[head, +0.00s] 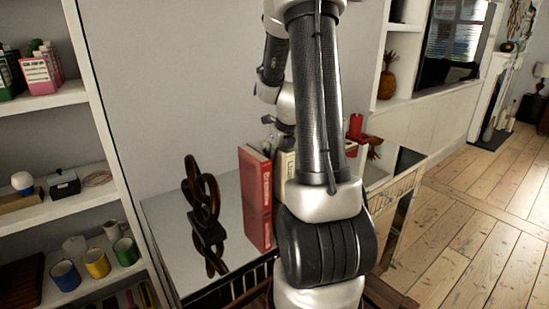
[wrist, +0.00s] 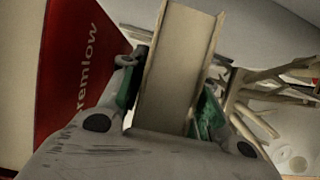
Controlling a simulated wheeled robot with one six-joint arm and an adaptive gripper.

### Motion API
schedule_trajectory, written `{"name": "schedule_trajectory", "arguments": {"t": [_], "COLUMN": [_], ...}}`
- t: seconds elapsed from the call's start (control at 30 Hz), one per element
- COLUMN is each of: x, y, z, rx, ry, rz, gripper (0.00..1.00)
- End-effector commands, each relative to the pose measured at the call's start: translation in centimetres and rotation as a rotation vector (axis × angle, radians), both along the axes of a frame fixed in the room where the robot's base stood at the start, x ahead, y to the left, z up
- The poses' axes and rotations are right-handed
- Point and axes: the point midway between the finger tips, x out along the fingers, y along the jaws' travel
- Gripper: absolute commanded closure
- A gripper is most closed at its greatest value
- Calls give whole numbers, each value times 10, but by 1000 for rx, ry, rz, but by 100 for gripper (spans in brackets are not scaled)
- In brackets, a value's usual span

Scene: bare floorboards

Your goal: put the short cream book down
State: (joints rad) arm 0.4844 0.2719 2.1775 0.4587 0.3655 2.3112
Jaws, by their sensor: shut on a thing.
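The short cream book (wrist: 178,60) is between the green-padded fingers of my gripper (wrist: 168,98) in the wrist view, and the gripper is shut on it. In the head view a strip of the cream book (head: 283,168) shows just left of my arm, beside a red book (head: 256,195). My arm hides the gripper and most of the cream book there. I cannot tell whether the book's lower edge touches the glossy tabletop (head: 165,215). The red book stands upright close by and fills the left of the wrist view (wrist: 75,65).
A dark knotted sculpture (head: 203,200) stands on the tabletop left of the red book. A pale branching object (wrist: 265,95) is right of the gripper. White shelves (head: 60,205) with mugs and boxes are at left. Bare floorboards (head: 480,220) lie open at right.

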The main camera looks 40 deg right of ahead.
Motion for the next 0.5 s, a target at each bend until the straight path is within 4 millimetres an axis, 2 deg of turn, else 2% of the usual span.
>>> {"name": "schedule_trajectory", "arguments": {"t": [0.03, 0.13, 0.5], "x": [0, 0, 0], "y": [0, 0, 0], "z": [-1, -1, 3], "rx": [0, 0, -1], "ry": [1, 1, -1], "rz": [0, 0, 0], "gripper": [65, 47, 47]}}
